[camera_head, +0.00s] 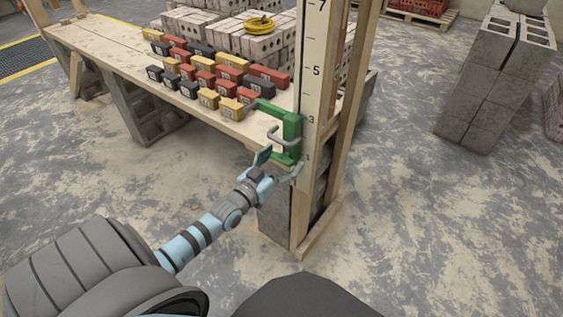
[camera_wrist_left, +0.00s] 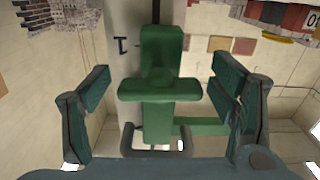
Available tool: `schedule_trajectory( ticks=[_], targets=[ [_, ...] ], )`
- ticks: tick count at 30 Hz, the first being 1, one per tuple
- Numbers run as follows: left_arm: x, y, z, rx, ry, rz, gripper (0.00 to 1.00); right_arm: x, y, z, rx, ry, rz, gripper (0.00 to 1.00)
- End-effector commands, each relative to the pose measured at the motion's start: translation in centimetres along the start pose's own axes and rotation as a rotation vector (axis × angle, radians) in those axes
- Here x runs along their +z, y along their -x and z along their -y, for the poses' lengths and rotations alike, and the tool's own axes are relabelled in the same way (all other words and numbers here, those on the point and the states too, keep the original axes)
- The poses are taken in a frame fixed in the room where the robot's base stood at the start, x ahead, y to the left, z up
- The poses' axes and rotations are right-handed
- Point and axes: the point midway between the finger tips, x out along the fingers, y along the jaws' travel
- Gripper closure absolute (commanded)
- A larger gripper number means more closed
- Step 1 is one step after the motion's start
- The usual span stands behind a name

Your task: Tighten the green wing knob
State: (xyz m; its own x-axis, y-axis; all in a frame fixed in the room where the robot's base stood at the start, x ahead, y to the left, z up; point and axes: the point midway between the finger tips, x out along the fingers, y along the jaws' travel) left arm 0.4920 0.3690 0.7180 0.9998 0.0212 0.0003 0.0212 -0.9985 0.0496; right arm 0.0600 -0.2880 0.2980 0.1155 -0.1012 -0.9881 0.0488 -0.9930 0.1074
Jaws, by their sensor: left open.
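A green clamp (camera_head: 291,128) with grey bent rods sits on the numbered upright post (camera_head: 311,85) at the near end of the bench. The green wing knob (camera_wrist_left: 160,89) shows in the left wrist view as a wide crossbar on a rounded hub, lying level. In the head view I cannot pick the knob out clearly. My left gripper (camera_head: 279,164) is open just in front of the clamp's lower part. In the left wrist view, its two fingers (camera_wrist_left: 160,92) stand on either side of the knob, with gaps between them and the bar's ends.
The wooden bench (camera_head: 112,57) carries rows of red, yellow and black blocks (camera_head: 205,78) and grey bricks (camera_head: 262,42) behind them. A yellow coil (camera_head: 259,25) lies on the bricks. Concrete blocks (camera_head: 490,85) stand at right. The floor between is clear.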

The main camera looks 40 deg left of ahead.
Motion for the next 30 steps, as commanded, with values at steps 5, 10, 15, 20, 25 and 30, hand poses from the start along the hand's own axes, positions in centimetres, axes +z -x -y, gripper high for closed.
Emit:
schedule_trajectory(
  ticks=[5, 10, 15, 20, 25, 30],
  targets=[
    [-0.07, 0.03, -0.01, 0.000, 0.000, 0.000, 0.26, -0.16, 0.09, 0.07, -0.001, 0.000, -0.003, 0.60],
    [-0.05, 0.05, 0.00, 0.000, 0.000, 0.001, 0.54, -0.19, 0.09, 0.19, -0.003, -0.001, -0.003, 0.60],
    [-0.07, 0.06, 0.00, 0.000, -0.005, 0.001, 0.70, -0.22, 0.16, 0.21, -0.003, -0.001, -0.004, 0.60],
    [-0.04, 0.08, 0.06, -0.001, -0.067, 0.002, 0.70, -0.25, 0.58, 0.28, -0.005, -0.004, -0.003, 0.60],
    [0.00, 0.09, 0.07, -0.001, -0.067, 0.002, 0.41, -0.21, 0.51, 0.35, -0.006, -0.005, -0.003, 0.60],
    [-0.01, 0.08, 0.06, -0.001, -0.066, 0.001, 0.22, -0.17, 0.51, 0.36, -0.006, -0.004, -0.002, 0.60]
  ],
)
